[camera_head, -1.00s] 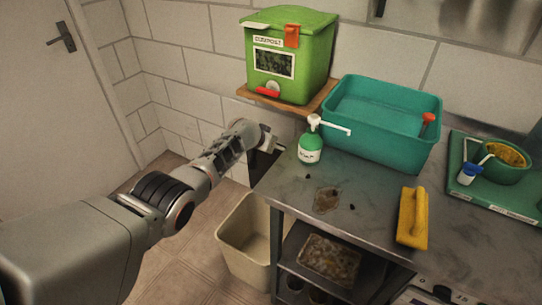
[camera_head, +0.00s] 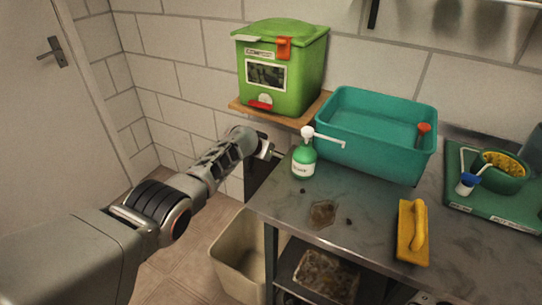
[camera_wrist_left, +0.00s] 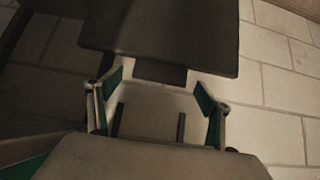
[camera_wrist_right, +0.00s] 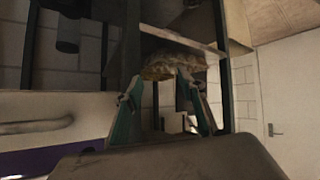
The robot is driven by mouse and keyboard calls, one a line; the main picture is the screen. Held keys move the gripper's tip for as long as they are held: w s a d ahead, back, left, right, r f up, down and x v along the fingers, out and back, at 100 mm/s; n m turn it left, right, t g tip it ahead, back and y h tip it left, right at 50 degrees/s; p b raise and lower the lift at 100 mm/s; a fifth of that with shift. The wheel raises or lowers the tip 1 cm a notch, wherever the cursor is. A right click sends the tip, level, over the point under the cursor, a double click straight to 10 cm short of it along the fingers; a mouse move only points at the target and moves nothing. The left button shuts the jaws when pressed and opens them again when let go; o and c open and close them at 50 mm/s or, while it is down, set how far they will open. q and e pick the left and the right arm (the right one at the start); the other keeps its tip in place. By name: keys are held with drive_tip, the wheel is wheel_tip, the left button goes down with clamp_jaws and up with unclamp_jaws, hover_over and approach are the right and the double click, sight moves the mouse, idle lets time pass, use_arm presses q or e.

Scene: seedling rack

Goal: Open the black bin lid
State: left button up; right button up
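The black bin (camera_head: 262,172) shows as a dark shape behind the left edge of the metal table, mostly hidden by my left arm and the table. In the left wrist view a flat dark panel, apparently its lid (camera_wrist_left: 160,32), has a small tab (camera_wrist_left: 160,73) facing my gripper. My left gripper (camera_wrist_left: 157,88) is open. Its fingers are spread to either side of the tab, and no clear contact shows. It also shows beside the bin in the head view (camera_head: 270,151). My right gripper (camera_wrist_right: 160,95) is open and empty, facing the space under the table; it is outside the head view.
A green compost bin (camera_head: 283,65) stands on a wooden shelf (camera_head: 310,118). A beige bin (camera_head: 238,258) stands on the floor below my left arm.

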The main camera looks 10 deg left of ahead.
use_arm(q)
drive_tip(key=shift+f, duration=0.25)
drive_tip(key=shift+s+r, duration=0.1)
drive_tip(key=shift+s, duration=0.1)
drive_tip(key=v, duration=1.1)
drive_tip(key=shift+s+a+r, duration=0.15)
drive_tip(key=shift+a+r, duration=0.05)
drive_tip(key=shift+r, duration=0.1)
idle(0.3)
